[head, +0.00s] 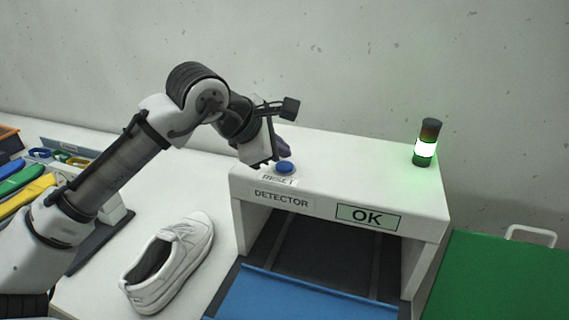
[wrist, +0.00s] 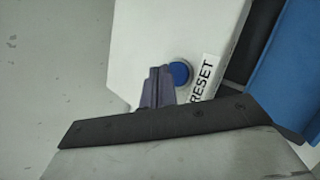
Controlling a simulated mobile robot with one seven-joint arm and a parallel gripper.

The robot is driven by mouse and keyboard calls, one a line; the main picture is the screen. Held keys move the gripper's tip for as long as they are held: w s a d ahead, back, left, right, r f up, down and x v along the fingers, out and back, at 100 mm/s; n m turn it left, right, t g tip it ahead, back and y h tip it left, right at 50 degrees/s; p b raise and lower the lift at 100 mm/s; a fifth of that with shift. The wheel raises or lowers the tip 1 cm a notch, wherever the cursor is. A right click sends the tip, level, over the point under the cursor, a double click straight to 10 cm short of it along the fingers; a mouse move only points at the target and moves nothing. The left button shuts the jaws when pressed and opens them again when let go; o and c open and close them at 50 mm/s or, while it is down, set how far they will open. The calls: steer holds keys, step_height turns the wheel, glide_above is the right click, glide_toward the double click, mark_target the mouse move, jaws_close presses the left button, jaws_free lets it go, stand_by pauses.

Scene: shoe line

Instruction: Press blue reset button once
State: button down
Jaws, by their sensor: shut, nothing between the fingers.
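The blue reset button (head: 285,167) sits on the top of the white detector box (head: 350,185), near its left front corner, with a RESET label in front of it. My gripper (head: 284,147) is shut and empty, close behind the button in the head view. In the wrist view, the shut fingers (wrist: 157,86) show just left of the blue button (wrist: 180,73), over the white top. I cannot tell the height of the fingertips above the top.
A green-and-white lit signal tower (head: 426,143) stands at the back right of the box, and an OK sign (head: 368,217) is on its front. A white shoe (head: 172,262) lies on the table at left. A blue belt (head: 300,296) runs in front, and a green surface (head: 505,285) is at right.

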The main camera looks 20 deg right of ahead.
mark_target(279, 167)
steer(key=shift+f, duration=0.45)
steer(key=shift+f+b, duration=0.5)
stand_by(0.7)
stand_by(0.4)
steer(key=shift+r+p, duration=0.9)
steer(key=shift+r, duration=0.05)
steer(key=shift+r, duration=0.1)
step_height(279, 167, up, 5)
steer(key=p, duration=0.4)
steer(key=shift+f, duration=0.2)
